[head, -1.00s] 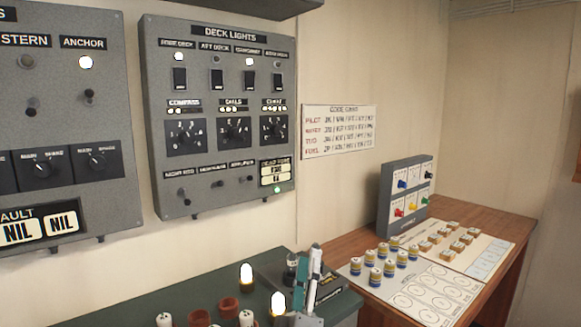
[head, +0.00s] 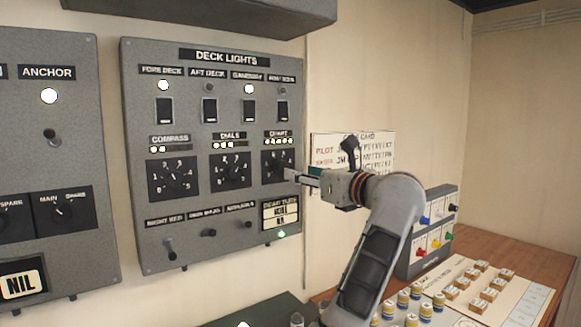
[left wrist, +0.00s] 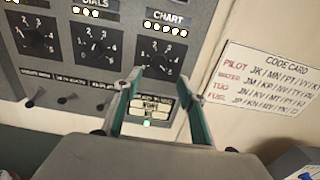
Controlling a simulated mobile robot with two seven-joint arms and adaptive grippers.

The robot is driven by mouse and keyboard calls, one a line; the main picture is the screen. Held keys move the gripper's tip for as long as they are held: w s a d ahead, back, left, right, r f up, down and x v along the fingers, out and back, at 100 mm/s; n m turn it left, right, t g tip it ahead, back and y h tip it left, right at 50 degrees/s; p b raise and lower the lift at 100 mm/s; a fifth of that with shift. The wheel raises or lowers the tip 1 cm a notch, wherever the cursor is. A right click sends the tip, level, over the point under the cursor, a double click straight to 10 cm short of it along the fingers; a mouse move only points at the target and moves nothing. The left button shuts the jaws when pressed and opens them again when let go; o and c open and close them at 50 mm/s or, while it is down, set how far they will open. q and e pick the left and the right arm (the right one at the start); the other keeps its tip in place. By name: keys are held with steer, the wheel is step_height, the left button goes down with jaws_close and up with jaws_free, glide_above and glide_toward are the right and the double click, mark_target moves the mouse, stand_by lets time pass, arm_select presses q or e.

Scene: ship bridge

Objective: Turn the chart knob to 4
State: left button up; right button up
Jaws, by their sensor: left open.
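The chart knob (head: 278,167) is the right-hand one of three black dials on the grey deck lights panel (head: 205,245). The fingertips of my left gripper (head: 292,175) are close to its right edge in the head view, partly covering the dial. In the left wrist view the chart knob (left wrist: 161,60) shows just beyond and between the tips of my open left gripper (left wrist: 161,80). The jaws are empty, and I cannot see contact with the knob. Its exact pointer setting is too small to tell. My right gripper is not in view.
The compass knob (head: 174,177) and dials knob (head: 230,171) sit left of it, with switches above and small levers below. A code card (left wrist: 262,78) hangs to the right. A grey box with coloured knobs (head: 432,235) stands on the wooden desk below.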

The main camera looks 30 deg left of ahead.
mark_target(284, 168)
arm_select(q)
steer(key=p+x, duration=0.1)
steer(key=x, duration=0.5)
steer(key=shift+a, duration=0.45)
steer(key=shift+w+a, duration=0.15)
steer(key=shift+a, duration=0.1)
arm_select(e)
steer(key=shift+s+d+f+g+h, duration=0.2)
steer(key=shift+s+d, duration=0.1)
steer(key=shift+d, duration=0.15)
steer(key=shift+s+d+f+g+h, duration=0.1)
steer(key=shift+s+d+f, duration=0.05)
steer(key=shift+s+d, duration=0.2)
arm_select(q)
steer(key=c, duration=1.1)
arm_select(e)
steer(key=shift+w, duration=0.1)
